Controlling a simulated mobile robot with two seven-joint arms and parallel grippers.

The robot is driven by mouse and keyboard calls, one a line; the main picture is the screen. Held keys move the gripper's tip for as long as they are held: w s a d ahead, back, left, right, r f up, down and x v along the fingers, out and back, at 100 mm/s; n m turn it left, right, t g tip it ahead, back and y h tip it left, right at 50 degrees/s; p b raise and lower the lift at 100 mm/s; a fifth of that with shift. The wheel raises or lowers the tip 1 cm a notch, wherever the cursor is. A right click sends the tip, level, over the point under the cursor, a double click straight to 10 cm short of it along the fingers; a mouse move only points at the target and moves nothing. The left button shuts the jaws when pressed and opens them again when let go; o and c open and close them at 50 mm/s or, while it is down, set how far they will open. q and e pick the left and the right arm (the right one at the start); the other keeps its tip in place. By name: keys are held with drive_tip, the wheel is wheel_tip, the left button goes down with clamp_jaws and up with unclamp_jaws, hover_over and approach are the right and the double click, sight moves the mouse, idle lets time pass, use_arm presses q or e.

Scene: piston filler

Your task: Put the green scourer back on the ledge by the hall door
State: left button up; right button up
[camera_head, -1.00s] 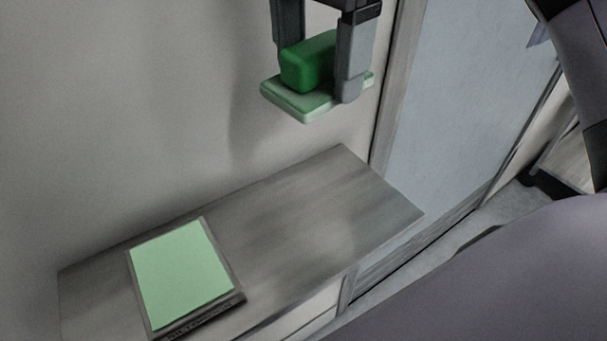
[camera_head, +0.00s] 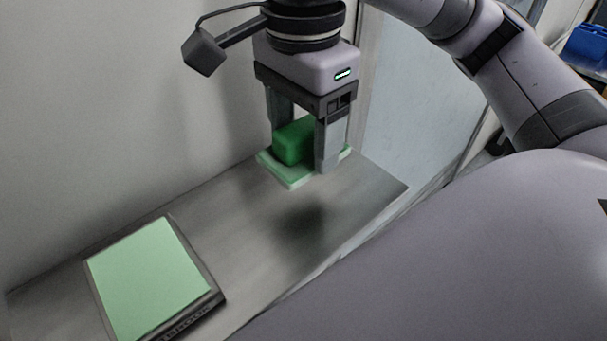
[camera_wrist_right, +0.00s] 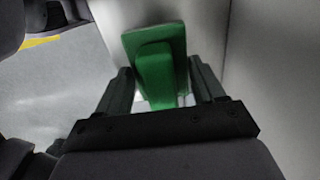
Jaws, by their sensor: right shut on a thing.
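The green scourer (camera_head: 295,142) has a dark green block on top and a flat pale green pad beneath. My right gripper (camera_head: 301,150) is shut on the dark green block, one finger on each side. It holds the scourer level above the grey ledge (camera_head: 245,232), with a dark shadow on the ledge below it. The right wrist view shows the green scourer (camera_wrist_right: 155,60) between the fingers (camera_wrist_right: 160,85). The door (camera_head: 420,90) is just right of the ledge's far end. My left gripper is not in view.
A dark-framed board with a pale green top (camera_head: 150,278) lies on the near left part of the ledge. A plain wall (camera_head: 100,110) runs along the ledge's back. The ledge's far right part is clear. A blue object (camera_head: 588,45) is at the far right.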

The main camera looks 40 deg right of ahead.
sight(303, 125)
drive_tip(key=shift+f, duration=3.2)
drive_tip(key=o, duration=0.9)
drive_tip(key=shift+o, duration=0.2)
wheel_tip(303, 125, up, 12)
drive_tip(key=shift+p, duration=0.5)
